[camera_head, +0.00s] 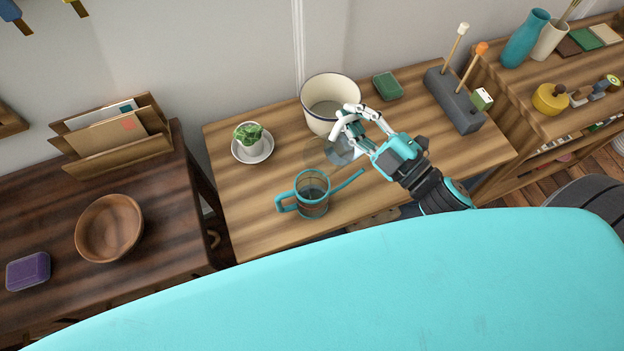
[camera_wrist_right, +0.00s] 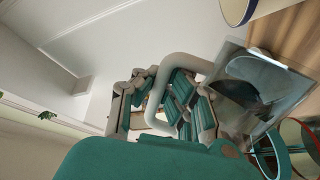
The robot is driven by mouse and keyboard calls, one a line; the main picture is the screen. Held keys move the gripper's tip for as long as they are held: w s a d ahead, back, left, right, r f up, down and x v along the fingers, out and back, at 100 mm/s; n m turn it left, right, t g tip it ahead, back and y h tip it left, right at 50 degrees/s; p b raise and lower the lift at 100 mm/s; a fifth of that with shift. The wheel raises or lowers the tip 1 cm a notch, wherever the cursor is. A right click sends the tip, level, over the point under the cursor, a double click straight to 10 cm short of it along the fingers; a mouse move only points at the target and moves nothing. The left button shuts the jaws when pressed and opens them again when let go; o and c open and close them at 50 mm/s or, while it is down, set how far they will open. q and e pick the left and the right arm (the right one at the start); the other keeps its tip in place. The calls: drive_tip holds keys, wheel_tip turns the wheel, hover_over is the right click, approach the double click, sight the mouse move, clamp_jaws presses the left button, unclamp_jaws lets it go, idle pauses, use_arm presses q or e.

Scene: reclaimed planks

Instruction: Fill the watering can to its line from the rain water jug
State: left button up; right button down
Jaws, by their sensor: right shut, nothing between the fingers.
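The watering can (camera_head: 313,204) stands on the middle table, with a see-through body, teal handle at left and teal spout pointing right. Its lower part looks darker; I cannot make out a fill line. Part of it shows at the lower right of the right wrist view (camera_wrist_right: 268,158). The clear jug (camera_head: 340,153) is behind the can, partly hidden by my right gripper (camera_head: 358,119). In the right wrist view the jug (camera_wrist_right: 262,88) has a white handle looping beside the fingers. My right gripper is shut at this handle, with nothing between its fingertips. My left gripper is out of view.
A cream pot (camera_head: 318,118) stands behind the jug, and a potted plant (camera_head: 250,140) on a saucer at left. A green box (camera_head: 387,86) and a grey block holder (camera_head: 455,103) are at right. The table's front left is clear.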

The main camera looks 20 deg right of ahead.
drive_tip(key=shift+s+a+r+n+p, duration=0.15)
drive_tip(key=shift+a+r+n+p, duration=0.15)
drive_tip(key=shift+r+n+p, duration=0.35)
idle(3.4)
drive_tip(key=shift+a+n, duration=0.15)
drive_tip(key=shift+n, duration=0.2)
idle(1.2)
